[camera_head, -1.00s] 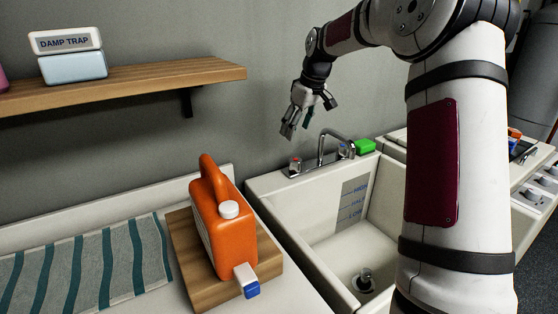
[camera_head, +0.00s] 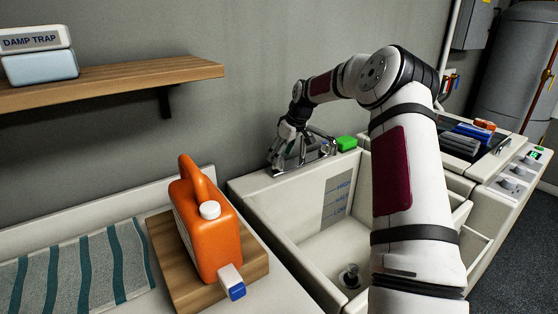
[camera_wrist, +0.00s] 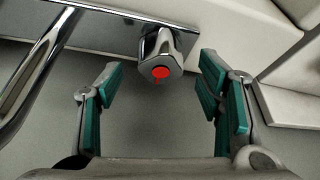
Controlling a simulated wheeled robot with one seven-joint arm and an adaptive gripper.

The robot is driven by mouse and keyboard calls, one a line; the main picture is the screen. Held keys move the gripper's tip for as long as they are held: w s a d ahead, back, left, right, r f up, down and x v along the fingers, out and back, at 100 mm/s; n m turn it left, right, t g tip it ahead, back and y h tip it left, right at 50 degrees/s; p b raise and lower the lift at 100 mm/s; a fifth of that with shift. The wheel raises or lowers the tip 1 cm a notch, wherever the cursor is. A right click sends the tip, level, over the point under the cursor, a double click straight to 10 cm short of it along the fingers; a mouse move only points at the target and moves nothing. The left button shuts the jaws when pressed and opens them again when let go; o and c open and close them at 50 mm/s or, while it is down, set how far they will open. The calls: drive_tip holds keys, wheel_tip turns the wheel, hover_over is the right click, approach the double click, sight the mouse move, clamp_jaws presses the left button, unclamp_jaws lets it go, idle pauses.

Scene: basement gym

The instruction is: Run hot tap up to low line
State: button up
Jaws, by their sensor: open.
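The hot tap handle (camera_wrist: 160,58), chrome with a red cap, shows at the top middle of the wrist view. My gripper (camera_wrist: 160,95) is open, its teal-padded fingers to either side of and short of the handle, not visibly touching it. In the head view my gripper (camera_head: 283,155) covers the hot tap at the back of the sink. The chrome spout (camera_head: 318,133) rises beside it and also shows in the wrist view (camera_wrist: 38,65). The sink basin (camera_head: 290,232) has a grey level panel (camera_head: 337,198) marked high, half and low. I see no water. A drain plug (camera_head: 350,277) stands at the bottom.
An orange jug (camera_head: 208,235) stands on a wooden board (camera_head: 170,265) left of the sink. A green sponge (camera_head: 347,143) sits on the back ledge. A shelf (camera_head: 120,88) hangs at upper left. A striped towel (camera_head: 75,275) lies on the counter.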

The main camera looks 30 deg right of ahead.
drive_tip(key=shift+x, duration=1.55)
drive_tip(key=shift+r, duration=0.1)
drive_tip(key=c, duration=1.1)
